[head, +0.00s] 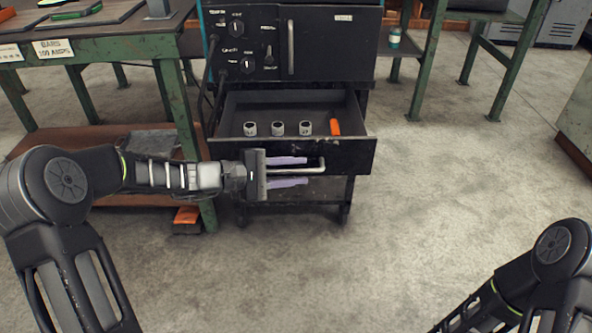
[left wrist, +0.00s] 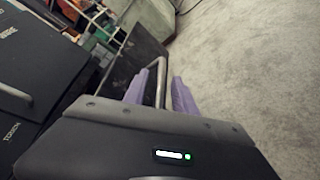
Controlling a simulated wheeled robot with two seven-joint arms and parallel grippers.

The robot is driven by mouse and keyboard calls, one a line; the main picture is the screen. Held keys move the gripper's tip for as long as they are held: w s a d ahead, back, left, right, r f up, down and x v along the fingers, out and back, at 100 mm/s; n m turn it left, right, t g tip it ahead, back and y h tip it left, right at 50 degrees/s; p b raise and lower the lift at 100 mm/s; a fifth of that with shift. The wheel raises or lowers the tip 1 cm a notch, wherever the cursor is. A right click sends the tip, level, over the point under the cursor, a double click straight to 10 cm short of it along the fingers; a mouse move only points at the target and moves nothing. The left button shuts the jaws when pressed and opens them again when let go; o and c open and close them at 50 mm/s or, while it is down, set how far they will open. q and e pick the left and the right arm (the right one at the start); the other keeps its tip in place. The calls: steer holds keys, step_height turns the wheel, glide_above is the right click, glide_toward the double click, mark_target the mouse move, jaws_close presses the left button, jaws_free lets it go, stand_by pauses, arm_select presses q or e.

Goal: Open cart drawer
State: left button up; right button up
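The dark cart (head: 352,50) stands at the centre top of the head view. Its drawer (head: 352,152) is pulled out, showing the inside. The grey bar handle (head: 318,168) on the drawer front also shows in the left wrist view (left wrist: 162,70). My left gripper (head: 306,172) is at the handle, one purple finger above and one below it. In the left wrist view the fingers stand apart on both sides of the bar, with gaps visible. My right arm shows at the lower right of the head view; its gripper is out of frame.
The drawer holds several white cylinders (head: 278,128) and an orange item (head: 335,127). A green workbench (head: 115,48) stands left of the cart, with an orange-topped box (head: 187,216) on the floor by its leg. The concrete floor to the right is clear.

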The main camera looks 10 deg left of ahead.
arm_select(q)
steer(key=p+v, duration=0.2)
steer(key=v, duration=0.5)
steer(key=shift+s+a, duration=0.2)
steer(key=shift+a, duration=0.05)
